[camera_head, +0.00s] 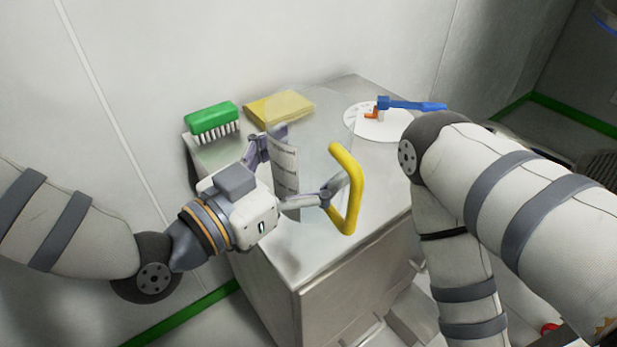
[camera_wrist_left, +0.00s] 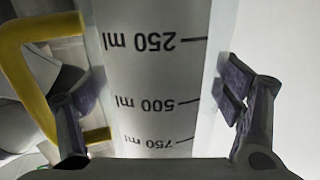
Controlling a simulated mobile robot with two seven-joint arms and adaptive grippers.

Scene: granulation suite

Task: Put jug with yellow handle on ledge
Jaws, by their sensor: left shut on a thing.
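The jug is a clear, see-through cylinder (camera_head: 312,150) with a thick yellow handle (camera_head: 353,190) on its right side and a printed scale. My left gripper (camera_head: 302,168) is shut on the jug's body, one finger on each side; the right finger is beside the handle. The jug looks about upright over the grey metal cabinet top (camera_head: 300,258); I cannot tell if its base touches. In the left wrist view, the jug (camera_wrist_left: 150,65) fills the space between the fingers of my left gripper (camera_wrist_left: 155,105), with the handle at left. My right gripper is out of view.
On the cabinet top are a green brush (camera_head: 212,118), a yellow sponge or cloth (camera_head: 278,106), and a white disc (camera_head: 365,125) with a blue-handled tool (camera_head: 415,104) over it. My right arm hangs beside the cabinet's right side. The wall is close behind.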

